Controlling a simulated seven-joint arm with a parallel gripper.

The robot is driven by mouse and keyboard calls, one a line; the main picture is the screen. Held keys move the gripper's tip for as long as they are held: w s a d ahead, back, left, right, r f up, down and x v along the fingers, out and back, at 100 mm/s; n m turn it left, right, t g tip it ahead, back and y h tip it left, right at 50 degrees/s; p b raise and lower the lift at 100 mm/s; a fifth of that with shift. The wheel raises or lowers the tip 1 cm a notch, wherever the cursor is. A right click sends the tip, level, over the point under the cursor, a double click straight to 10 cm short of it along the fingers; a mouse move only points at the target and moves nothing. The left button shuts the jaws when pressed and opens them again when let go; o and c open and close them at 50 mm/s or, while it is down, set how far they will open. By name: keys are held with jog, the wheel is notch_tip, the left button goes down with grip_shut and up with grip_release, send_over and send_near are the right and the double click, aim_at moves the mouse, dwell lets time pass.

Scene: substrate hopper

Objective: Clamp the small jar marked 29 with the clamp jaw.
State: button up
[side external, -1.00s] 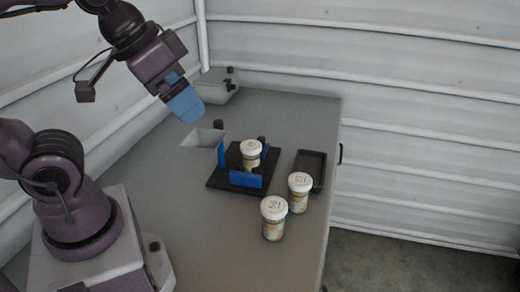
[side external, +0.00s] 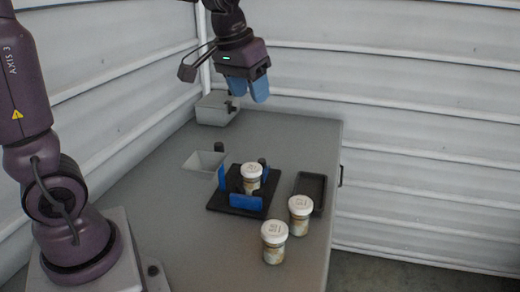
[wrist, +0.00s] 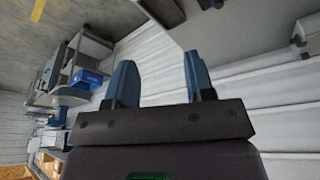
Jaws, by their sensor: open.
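A small white-lidded jar (side external: 252,180) stands upright on the black clamp base (side external: 213,202), among the blue clamp jaws (side external: 244,202). I cannot tell whether the jaws touch it. Two similar jars stand on the table in front and to the right: one jar (side external: 299,218) beside the black tray and one jar (side external: 274,244) nearer the camera. The lid marks are too small to read surely. My gripper (side external: 249,93) is open and empty, high above the table behind the clamp. Its two blue fingers also show apart in the wrist view (wrist: 160,78).
An empty-looking black tray (side external: 322,194) lies right of the clamp. A pale sunken bin (side external: 200,162) is left of it, and a grey box (side external: 213,110) stands at the back corner. The front left of the table (side external: 190,225) is clear. Corrugated walls stand close behind.

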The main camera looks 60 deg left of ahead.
jog(key=w+a+f+n+g, duration=0.1)
jog(key=w+a+f, duration=0.3)
jog(key=w+a, duration=0.15)
jog(key=n+g, duration=0.3)
jog(key=n, duration=0.2)
send_over(262, 160)
jog(key=s+d, duration=0.1)
jog(key=shift+h, duration=0.3)
jog(key=f, duration=2.2)
jog(key=shift+s+d+f, duration=0.15)
jog(key=shift+s+f, duration=0.05)
jog(key=shift+w+a, duration=0.45)
jog(key=shift+w+a+f, duration=0.1)
jog(key=shift+a+f, duration=0.05)
jog(key=shift+f, duration=1.1)
jog(key=shift+w+a+f, duration=0.1)
jog(key=shift+f, duration=1.1)
jog(key=shift+c, duration=0.5)
jog(key=c, duration=0.5)
